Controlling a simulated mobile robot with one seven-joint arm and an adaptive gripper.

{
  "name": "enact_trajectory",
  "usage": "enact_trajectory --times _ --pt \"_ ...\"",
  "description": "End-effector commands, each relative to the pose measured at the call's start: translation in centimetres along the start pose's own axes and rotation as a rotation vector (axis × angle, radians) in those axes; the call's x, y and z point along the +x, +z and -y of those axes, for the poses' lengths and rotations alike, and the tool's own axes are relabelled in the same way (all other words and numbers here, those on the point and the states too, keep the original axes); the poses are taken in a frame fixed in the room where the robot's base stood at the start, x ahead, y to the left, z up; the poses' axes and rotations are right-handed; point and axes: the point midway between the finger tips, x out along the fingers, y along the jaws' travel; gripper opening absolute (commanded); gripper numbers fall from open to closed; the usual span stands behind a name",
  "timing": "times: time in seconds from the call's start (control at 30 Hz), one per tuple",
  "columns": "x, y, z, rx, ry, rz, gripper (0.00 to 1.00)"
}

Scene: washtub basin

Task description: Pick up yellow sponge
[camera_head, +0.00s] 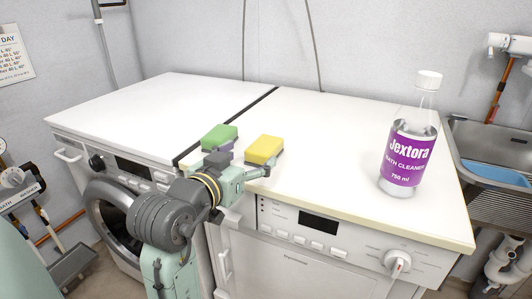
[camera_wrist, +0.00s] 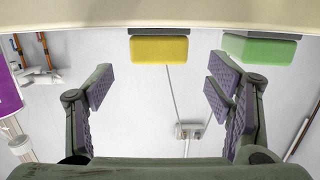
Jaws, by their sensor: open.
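The yellow sponge (camera_head: 264,149) lies on the white top of the right-hand machine, near its front left corner. In the wrist view, which looks upside down, the yellow sponge (camera_wrist: 160,49) shows a dark layer and sits ahead of the space between the fingers. My gripper (camera_head: 243,165) is at the front edge of the machine tops, just in front of the sponges. Its fingers stand wide apart with nothing between them in the wrist view (camera_wrist: 160,86). The gripper hides a little of the area in front of the sponges in the head view.
A green sponge (camera_head: 220,138) lies just left of the yellow one; it also shows in the wrist view (camera_wrist: 260,50), beyond one finger. A purple-labelled bottle (camera_head: 409,145) stands at the right. A sink (camera_head: 480,135) is far right. The back of the tops is clear.

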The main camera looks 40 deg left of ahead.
Motion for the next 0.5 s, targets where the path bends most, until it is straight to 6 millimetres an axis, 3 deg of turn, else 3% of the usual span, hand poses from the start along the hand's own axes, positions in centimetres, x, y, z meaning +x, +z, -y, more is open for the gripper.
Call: enact_trajectory --times 0.5 --pt "6.2 -0.4 -0.2 -0.002 -0.001 0.000 0.74"
